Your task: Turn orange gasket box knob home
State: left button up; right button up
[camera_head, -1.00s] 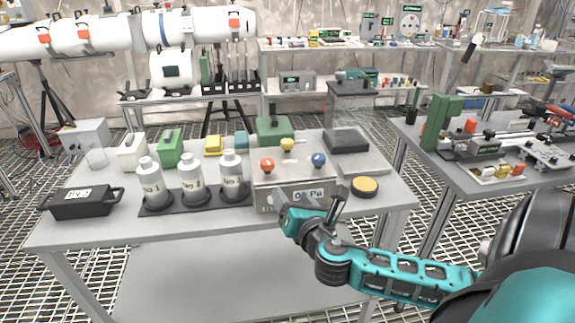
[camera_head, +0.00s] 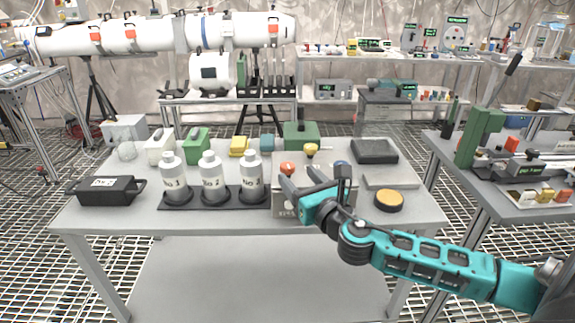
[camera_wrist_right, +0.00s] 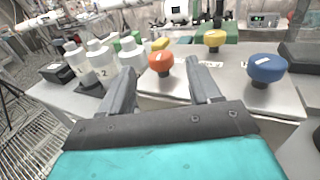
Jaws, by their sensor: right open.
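The orange knob (camera_head: 288,168) sits on top of a grey metal box (camera_head: 284,211) at the front of the middle table. My right gripper (camera_head: 300,181) is open and empty at the box's front top edge, pointing at the orange knob. In the right wrist view the orange knob (camera_wrist_right: 160,61) shows between the two spread fingers (camera_wrist_right: 160,72), just beyond their tips. I cannot tell any contact. My left gripper is not in view.
Several white bottles (camera_head: 210,180) stand in a dark tray left of the box. A yellow-topped puck (camera_head: 389,199) and a dark tray (camera_head: 375,151) lie to its right. A black case (camera_head: 106,190) sits at the table's left. The table's front strip is clear.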

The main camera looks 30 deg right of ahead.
aim_at(287, 165)
jog(key=w, duration=0.6)
jog(key=shift+w+d, duration=0.2)
jog(key=shift+d, duration=0.15)
jog(key=c, duration=0.9)
jog(key=shift+c, duration=0.2)
